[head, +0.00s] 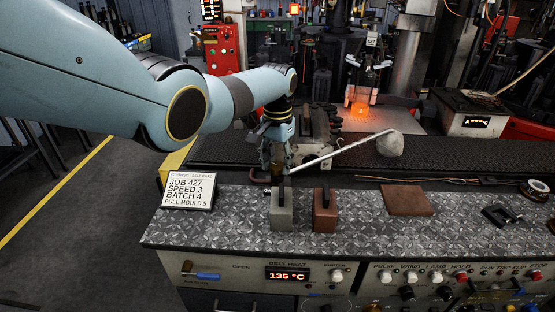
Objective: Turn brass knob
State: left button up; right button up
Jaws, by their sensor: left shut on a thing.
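My left gripper (277,158) points down over the back edge of the tread-plate bench top (365,225). It is shut on the near end of a long pale-handled tool (340,153); the fingers hide the exact grip. The tool slants up to the right and ends in a rounded grey head (390,144) above the dark belt. I cannot pick out a brass knob with certainty. The front panel has white knobs, one by the belt heat display (288,275), and several more at the lower right. My right gripper is not in view.
A job card (189,191) stands at left, a brown plate (407,201) lies right. An orange-glowing vessel (360,104) is behind.

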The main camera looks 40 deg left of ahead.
aim_at(278, 165)
pick_arm(q)
jog(key=m, duration=0.6)
jog(key=shift+w+r+p, duration=0.1)
jog(key=shift+p, duration=0.25)
jog(key=m, duration=0.5)
jog(key=shift+m, duration=0.5)
jog(key=o, duration=1)
jog(key=shift+o, duration=0.7)
notch_tip(278, 165, up, 12)
